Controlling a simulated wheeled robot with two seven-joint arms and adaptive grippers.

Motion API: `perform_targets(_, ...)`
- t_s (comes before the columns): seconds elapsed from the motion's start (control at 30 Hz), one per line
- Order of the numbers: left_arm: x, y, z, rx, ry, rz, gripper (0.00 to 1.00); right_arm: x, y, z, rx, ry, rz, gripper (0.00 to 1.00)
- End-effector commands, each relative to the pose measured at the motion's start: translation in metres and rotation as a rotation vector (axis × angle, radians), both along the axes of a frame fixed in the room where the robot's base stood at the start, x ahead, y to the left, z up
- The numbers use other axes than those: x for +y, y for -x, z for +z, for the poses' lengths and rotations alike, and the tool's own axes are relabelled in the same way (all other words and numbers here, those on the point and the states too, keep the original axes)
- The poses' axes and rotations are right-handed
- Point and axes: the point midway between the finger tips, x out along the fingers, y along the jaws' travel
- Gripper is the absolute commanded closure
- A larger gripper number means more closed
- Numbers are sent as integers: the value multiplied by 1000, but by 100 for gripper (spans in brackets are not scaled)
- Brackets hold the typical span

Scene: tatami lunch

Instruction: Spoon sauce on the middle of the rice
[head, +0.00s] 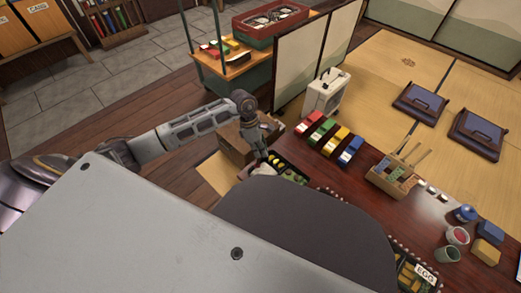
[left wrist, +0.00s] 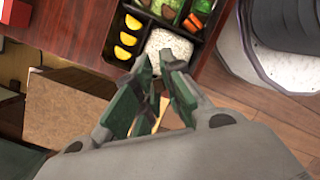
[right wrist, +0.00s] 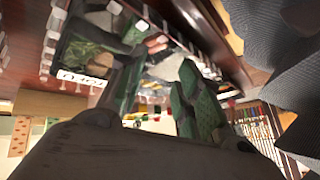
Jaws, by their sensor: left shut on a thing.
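In the left wrist view the white rice (left wrist: 172,44) fills a compartment of a black lunch box (left wrist: 112,50), beside a row of yellow pieces. My left gripper (left wrist: 160,70) is over the rice's near edge, its fingers close together. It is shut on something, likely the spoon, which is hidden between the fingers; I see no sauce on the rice. In the head view my left gripper (head: 262,156) reaches down at the box's left end. My right gripper (right wrist: 158,68) shows in the right wrist view with its fingers apart and nothing clear between them.
On the dark table (head: 370,215) stand several coloured boxes, a wooden holder (head: 398,178), a red-filled cup (head: 457,236) and a blue cup (head: 465,213). Another box with an EGG label (head: 425,272) is at the front. A cardboard box (head: 235,140) is beside the left gripper.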

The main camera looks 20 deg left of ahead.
Motion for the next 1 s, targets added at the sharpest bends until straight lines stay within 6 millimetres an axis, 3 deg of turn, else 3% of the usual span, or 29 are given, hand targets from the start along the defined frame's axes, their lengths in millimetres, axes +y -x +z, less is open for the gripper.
perform_targets(1.0,0,0,-8,0,0,0,99,-1,-1,-3,-6,3,5,66)
